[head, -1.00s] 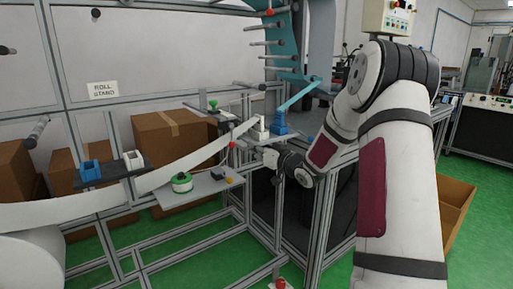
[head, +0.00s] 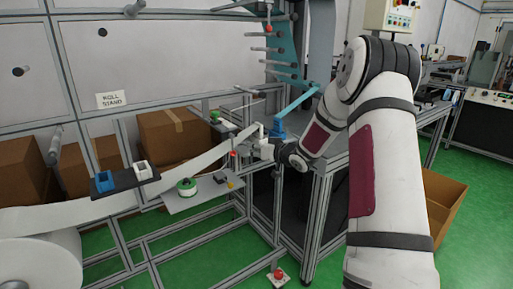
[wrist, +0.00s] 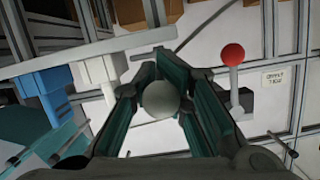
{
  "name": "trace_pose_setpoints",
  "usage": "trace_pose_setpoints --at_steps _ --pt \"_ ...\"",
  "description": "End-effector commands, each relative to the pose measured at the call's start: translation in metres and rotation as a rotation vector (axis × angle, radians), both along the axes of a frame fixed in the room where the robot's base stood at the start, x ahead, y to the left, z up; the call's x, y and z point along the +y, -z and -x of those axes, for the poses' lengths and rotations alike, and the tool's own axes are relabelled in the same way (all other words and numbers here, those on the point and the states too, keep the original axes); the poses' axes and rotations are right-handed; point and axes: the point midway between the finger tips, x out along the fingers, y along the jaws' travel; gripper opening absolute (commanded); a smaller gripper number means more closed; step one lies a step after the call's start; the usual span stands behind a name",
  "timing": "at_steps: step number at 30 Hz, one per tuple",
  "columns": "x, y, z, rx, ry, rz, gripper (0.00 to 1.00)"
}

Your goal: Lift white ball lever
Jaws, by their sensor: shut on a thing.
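The white ball (wrist: 160,100) of the lever sits between the two fingers of my gripper (wrist: 158,88) in the wrist view. The fingers are closed on it from both sides. In the head view my gripper (head: 264,150) is at the machine's edge, just right of a red ball lever (head: 233,153), and the white ball cannot be made out there. The red ball lever also shows in the wrist view (wrist: 232,56), to the right of my fingers and apart from them. The white lever's rod is hidden.
A blue post (head: 279,130) stands close behind my gripper, and a blue block (wrist: 45,85) and a white block (wrist: 98,70) show at the wrist view's left. A paper web (head: 190,165) runs left of my gripper.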

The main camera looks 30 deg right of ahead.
Motion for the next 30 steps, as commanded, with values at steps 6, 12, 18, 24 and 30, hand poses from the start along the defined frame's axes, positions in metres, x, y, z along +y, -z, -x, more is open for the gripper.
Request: trace_pose_setpoints --at_steps 6,12,18,24,30 --pt "0.000 -0.004 0.001 -0.004 -0.002 0.001 0.00" --pt "0.000 -0.005 0.001 -0.008 -0.002 0.001 0.23" --pt "0.000 -0.004 0.000 -0.006 -0.001 0.001 0.27" --pt "-0.001 -0.005 0.003 -0.007 0.000 0.002 0.27" --pt "-0.004 -0.013 0.030 -0.007 0.003 0.002 0.27"
